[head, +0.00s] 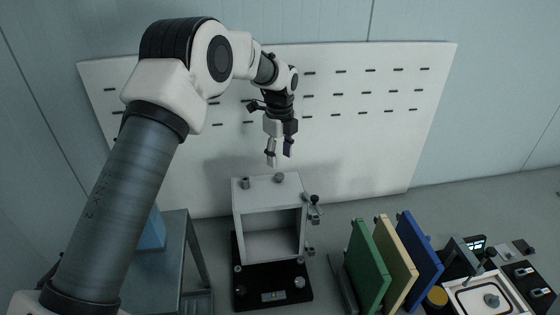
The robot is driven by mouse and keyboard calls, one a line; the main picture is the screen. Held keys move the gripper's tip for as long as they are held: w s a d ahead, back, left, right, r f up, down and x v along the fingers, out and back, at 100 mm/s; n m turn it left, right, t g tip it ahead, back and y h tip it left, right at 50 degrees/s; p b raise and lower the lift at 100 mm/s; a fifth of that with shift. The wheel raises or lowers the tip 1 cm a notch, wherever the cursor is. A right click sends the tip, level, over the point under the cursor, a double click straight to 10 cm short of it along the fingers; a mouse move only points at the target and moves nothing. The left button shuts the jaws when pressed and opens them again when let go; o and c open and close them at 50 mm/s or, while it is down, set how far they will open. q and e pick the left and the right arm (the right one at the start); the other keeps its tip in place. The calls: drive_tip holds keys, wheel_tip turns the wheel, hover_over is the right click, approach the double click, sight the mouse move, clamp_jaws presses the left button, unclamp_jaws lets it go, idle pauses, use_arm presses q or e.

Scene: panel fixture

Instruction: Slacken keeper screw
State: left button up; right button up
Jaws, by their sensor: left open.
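A light grey box-shaped fixture (240,223) with an open front stands on a black base (246,298). Two small grey cylindrical knobs stick up from its top, a left knob (245,183) and a right knob (279,177). A small black-knobbed fitting (314,200) sits on its upper right side. I cannot tell which of these is the keeper screw. My left gripper (280,160) points down with its fingers apart, empty, above the top of the fixture near the right knob. It appears clear of it. My right gripper is not in view.
Green (366,266), cream (396,262) and blue (419,248) panels stand upright in a rack to the right. Beyond them are a black-and-white device (490,297) and small parts. A grey table (180,250) is at left. A white slotted board (350,140) stands behind.

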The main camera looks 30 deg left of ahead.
sight(279, 175)
use_arm(q)
drive_tip(key=shift+s+d+f+p, duration=0.25)
drive_tip(key=shift+s+f+p, duration=0.15)
drive_tip(key=shift+f, duration=0.1)
drive_tip(key=shift+s+d+f+p, duration=0.2)
drive_tip(key=shift+s+f+p, duration=0.1)
drive_tip(key=shift+s+f, duration=0.15)
drive_tip(key=f, duration=0.2)
drive_tip(key=w+f, duration=0.1)
drive_tip(key=shift+a+f, duration=0.25)
drive_tip(key=shift+a, duration=0.15)
drive_tip(key=shift+w+f, duration=0.1)
drive_tip(key=shift+w, duration=0.1)
drive_tip(key=shift+s+d+r, duration=0.15)
drive_tip(key=shift+s+r, duration=0.1)
drive_tip(key=c, duration=0.6)
drive_tip(key=shift+s, duration=0.1)
clamp_jaws()
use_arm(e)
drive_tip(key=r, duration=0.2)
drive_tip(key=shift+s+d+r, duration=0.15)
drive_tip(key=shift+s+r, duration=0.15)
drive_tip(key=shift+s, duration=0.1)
use_arm(q)
drive_tip(key=shift+n, duration=0.4)
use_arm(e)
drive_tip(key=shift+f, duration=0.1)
